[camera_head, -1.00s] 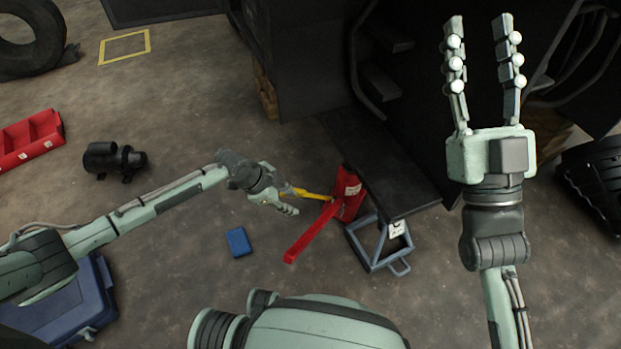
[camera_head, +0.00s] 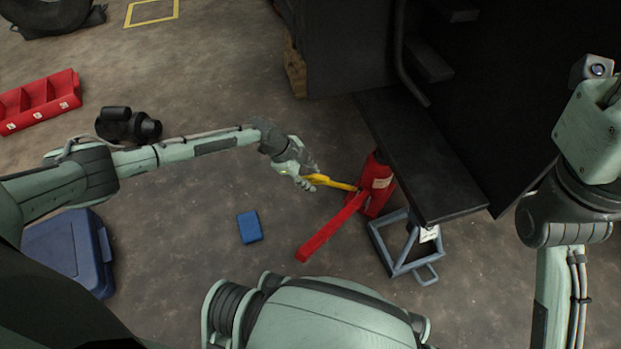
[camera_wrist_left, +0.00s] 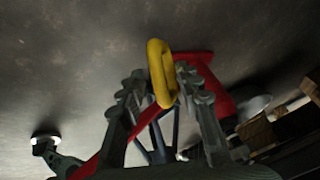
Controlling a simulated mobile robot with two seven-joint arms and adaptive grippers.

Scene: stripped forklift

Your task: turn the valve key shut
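The yellow valve key (camera_head: 332,183) reaches from the red jack (camera_head: 378,186) toward my left gripper (camera_head: 305,177). In the left wrist view the key (camera_wrist_left: 161,72) shows as a long yellow loop. It lies between the two fingers of my left gripper (camera_wrist_left: 160,90), which stand apart with a small gap on each side of it. The jack's red handle (camera_head: 332,227) slopes down to the left. My right gripper (camera_head: 595,115) is at the right edge; only its palm shows clearly, and its fingers are cut off or hidden.
A dark step plate (camera_head: 420,160) of the forklift overhangs the jack. A grey-blue frame stand (camera_head: 405,268) with a tag is close to the right. A blue block (camera_head: 249,227) lies on the floor; a blue case (camera_head: 70,250) and red bin (camera_head: 40,102) are left.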

